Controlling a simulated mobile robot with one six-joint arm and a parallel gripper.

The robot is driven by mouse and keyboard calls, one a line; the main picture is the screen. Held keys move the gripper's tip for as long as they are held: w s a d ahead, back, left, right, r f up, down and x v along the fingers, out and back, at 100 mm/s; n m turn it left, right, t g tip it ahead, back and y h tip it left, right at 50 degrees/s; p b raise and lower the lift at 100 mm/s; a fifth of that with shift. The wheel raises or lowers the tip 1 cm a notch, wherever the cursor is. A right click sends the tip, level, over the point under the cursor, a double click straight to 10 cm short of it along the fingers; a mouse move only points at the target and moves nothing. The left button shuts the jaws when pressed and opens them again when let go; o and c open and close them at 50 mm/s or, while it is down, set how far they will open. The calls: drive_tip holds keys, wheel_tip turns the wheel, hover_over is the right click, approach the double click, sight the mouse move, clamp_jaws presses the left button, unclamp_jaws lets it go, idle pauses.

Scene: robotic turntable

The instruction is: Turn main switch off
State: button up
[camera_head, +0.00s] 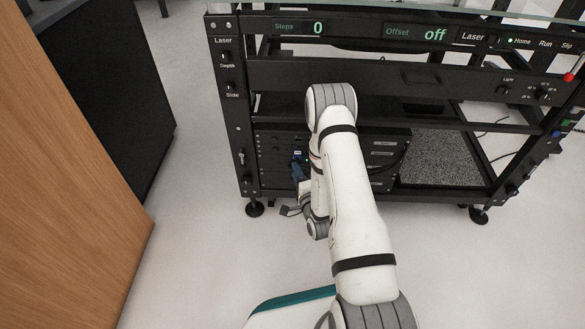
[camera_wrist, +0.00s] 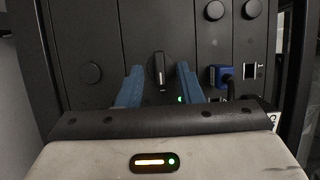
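A black rotary switch (camera_wrist: 160,72) with a pale upright line sits on the dark front panel in the wrist view. It appears to be the main switch. Its handle points up and down. My gripper (camera_wrist: 160,66) is open, with one blue finger to the left of the switch and one to the right. I see gaps between the fingers and the handle; how far the tips are from the panel is unclear. A green light (camera_wrist: 180,99) glows just below right of the switch. In the head view my arm hides most of the gripper and the switch.
Round knobs (camera_wrist: 91,73) and a blue plug (camera_wrist: 222,75) with a cable sit on the panel beside my fingers. The head view shows the black rack frame (camera_head: 237,130), its lit displays (camera_head: 318,28), and a wooden panel (camera_head: 65,150) at left. The pale floor between is clear.

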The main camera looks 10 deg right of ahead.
drive_tip(key=shift+w, duration=0.3)
drive_tip(key=shift+c, duration=0.4)
clamp_jaws()
